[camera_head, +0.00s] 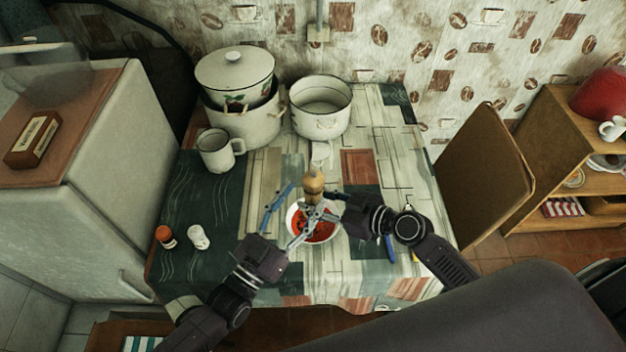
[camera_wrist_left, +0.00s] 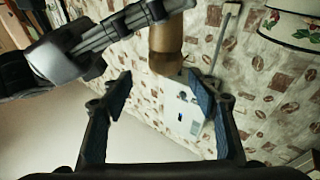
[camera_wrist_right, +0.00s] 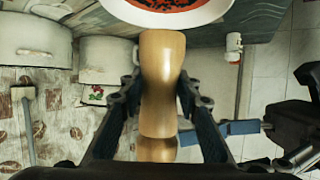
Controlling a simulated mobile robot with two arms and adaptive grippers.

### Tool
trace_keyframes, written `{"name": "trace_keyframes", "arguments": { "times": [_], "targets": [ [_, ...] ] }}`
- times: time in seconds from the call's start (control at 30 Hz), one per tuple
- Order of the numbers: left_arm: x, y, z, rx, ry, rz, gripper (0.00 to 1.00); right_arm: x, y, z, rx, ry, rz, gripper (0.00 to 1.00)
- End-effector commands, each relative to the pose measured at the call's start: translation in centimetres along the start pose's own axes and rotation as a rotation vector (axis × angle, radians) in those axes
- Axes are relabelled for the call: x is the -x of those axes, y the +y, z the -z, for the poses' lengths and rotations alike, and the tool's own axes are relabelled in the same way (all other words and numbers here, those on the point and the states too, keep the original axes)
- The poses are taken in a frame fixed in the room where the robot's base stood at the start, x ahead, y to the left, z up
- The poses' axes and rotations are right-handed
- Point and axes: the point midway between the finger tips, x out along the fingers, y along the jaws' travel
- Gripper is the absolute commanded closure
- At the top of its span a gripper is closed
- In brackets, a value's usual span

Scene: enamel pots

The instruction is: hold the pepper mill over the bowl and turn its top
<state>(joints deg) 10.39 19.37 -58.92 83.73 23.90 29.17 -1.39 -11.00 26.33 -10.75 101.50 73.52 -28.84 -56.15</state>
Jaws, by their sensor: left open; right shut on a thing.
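The wooden pepper mill (camera_head: 313,184) is upright over the white bowl (camera_head: 291,222), which holds red food with dark bits. My right gripper (camera_head: 328,198) is shut on the mill; in the right wrist view, the mill (camera_wrist_right: 161,85) is between its fingers, with the bowl (camera_wrist_right: 205,14) at the top. My left gripper (camera_head: 293,207) is open and close to the mill. In the left wrist view, the mill's end (camera_wrist_left: 165,52) shows in the gap between its spread fingers (camera_wrist_left: 160,85), a little beyond the tips. I cannot tell whether they touch.
A mug (camera_head: 215,150), a lidded pot (camera_head: 235,75) and an open pot (camera_head: 321,105) stand at the table's back. Two shakers (camera_head: 198,237) (camera_head: 165,236) stand at the left. The table's front left is clear.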

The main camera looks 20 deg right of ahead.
Motion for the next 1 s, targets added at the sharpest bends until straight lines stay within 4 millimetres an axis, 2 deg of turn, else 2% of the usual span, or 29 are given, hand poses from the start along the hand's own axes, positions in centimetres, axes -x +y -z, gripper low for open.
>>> {"name": "trace_keyframes", "arguments": {
  "times": [0.3,0.53,0.67,1.0],
  "targets": [
    [4.3,0.7,0.5,-0.039,-0.163,0.142,0.45,0.0,0.0,0.1,0.0,0.002,-0.001,0.99],
    [5.4,0.9,0.8,-0.061,-0.211,0.155,0.45,0.0,0.0,0.1,0.0,0.002,-0.001,0.99],
    [4.3,0.7,0.7,-0.065,-0.212,0.155,0.45,0.0,0.0,0.1,0.0,0.002,-0.001,0.99],
    [-2.2,-0.3,-0.7,-0.064,-0.211,0.153,0.45,0.0,0.0,0.1,0.0,0.002,-0.001,0.99]
  ]
}}
